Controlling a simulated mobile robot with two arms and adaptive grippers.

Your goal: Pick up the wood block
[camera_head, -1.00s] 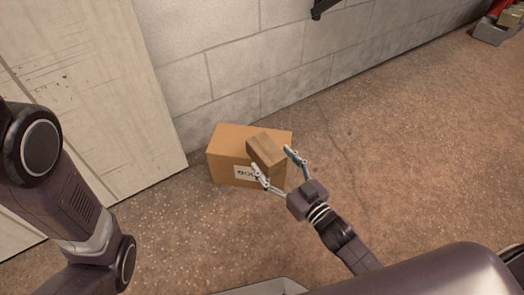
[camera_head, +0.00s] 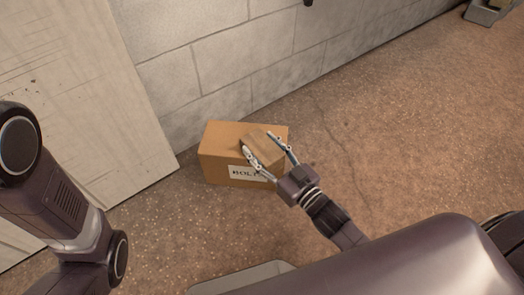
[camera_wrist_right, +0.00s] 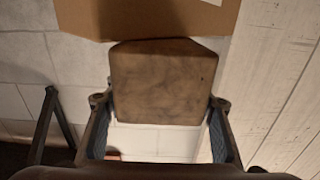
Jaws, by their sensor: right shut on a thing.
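The wood block (camera_head: 262,146) is a brown block at the top of a cardboard box, between the fingers of my right gripper (camera_head: 268,150). In the right wrist view the block (camera_wrist_right: 162,82) fills the space between the fingertips of my right gripper (camera_wrist_right: 160,104), with a finger against each side. My right gripper is shut on the block. Whether the block still touches the box is hard to tell. My left arm shows at the left of the head view, but its gripper is out of the picture.
The cardboard box (camera_head: 222,165) with a printed label stands on the brown floor against the grey block wall (camera_head: 230,60). A pale wooden panel (camera_head: 95,100) stands to the left. A grey container (camera_head: 484,14) is at the far right. The floor (camera_head: 390,130) right of the box is clear.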

